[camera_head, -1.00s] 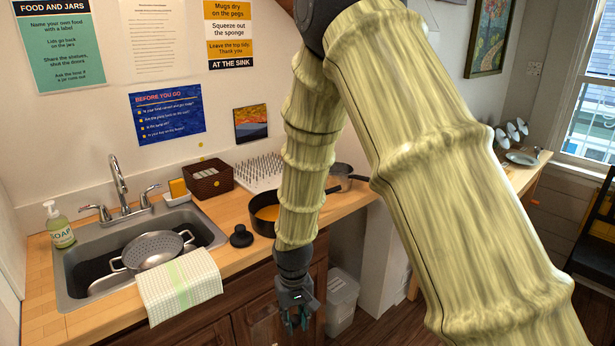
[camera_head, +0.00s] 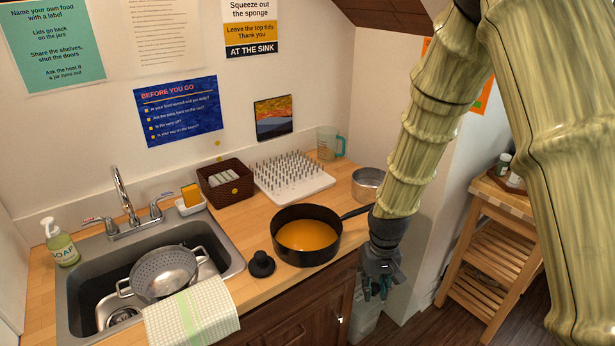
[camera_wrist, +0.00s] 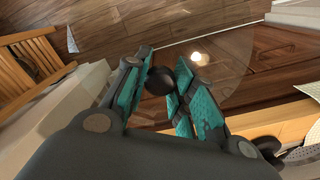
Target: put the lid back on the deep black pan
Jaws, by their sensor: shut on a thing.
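The deep black pan (camera_head: 306,259) stands upright and uncovered on the counter, right of the sink. It holds something orange, and its handle points right toward my arm. My gripper (camera_head: 378,288) hangs right of the pan, beyond the counter's front edge. In the wrist view my gripper (camera_wrist: 165,76) is shut on the black knob of the lid (camera_wrist: 232,58). The lid is clear glass, seen faintly as a round edge over the cabinet fronts.
A black knobbed object (camera_head: 261,264) stands left of the pan. A steel pot (camera_head: 368,184) is behind the pan handle. A white pegged rack (camera_head: 292,180) and brown basket (camera_head: 226,184) stand behind. The sink (camera_head: 78,290) holds a colander (camera_head: 163,272). A wooden trolley (camera_head: 492,240) stands right.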

